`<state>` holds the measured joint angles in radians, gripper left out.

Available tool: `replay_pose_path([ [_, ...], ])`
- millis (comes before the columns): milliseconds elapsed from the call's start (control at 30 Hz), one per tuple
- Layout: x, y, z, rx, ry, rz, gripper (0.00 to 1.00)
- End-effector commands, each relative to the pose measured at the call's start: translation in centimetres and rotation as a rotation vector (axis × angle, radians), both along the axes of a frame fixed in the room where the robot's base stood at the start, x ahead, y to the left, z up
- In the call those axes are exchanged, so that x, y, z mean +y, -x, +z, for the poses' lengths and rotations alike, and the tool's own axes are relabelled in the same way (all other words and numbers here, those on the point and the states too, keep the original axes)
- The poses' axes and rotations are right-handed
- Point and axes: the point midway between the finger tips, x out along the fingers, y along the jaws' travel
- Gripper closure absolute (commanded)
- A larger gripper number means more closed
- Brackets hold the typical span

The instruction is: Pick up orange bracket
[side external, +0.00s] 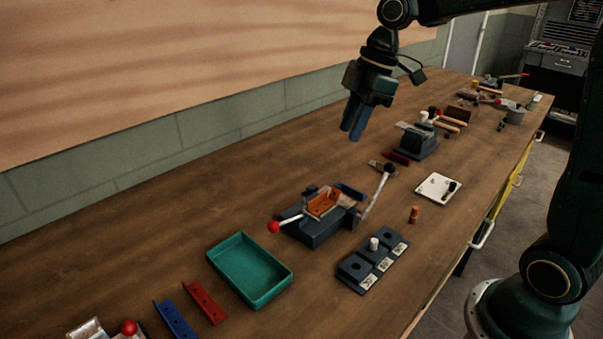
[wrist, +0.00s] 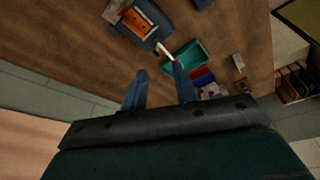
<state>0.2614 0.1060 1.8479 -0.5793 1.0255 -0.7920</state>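The orange bracket (side external: 323,203) sits in a dark fixture (side external: 316,230) with a red-knobbed lever (side external: 274,226) and a black-knobbed lever (side external: 388,169). It also shows in the wrist view (wrist: 135,23) near the top, left of centre, in the same fixture. My gripper (side external: 350,135) hangs high above the bench, up and to the right of the bracket in the side view, well apart from it. Its two blue fingers are seen in the wrist view (wrist: 158,85) with a wide gap between them. The gripper is open and empty.
A green tray (side external: 249,270) lies left of the fixture, with red (side external: 205,303) and blue (side external: 175,319) brackets beyond it. A dark block with several round holes (side external: 373,260) lies in front. Another fixture (side external: 416,141) stands further back. The wall runs along the bench.

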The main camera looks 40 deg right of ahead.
Motion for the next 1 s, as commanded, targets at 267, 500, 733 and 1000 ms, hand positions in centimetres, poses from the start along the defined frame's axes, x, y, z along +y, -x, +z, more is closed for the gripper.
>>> replay_pose_path([
  [267,-2.5,-4.4,-3.4,0.008,-0.038,0.252,0.71],
  [500,-4.6,-6.9,-6.4,-0.005,-0.076,0.441,0.71],
  [733,-5.4,-7.6,-7.7,-0.015,-0.093,0.517,0.71],
  [1000,-5.3,-7.7,-8.0,-0.015,-0.095,0.521,0.71],
])
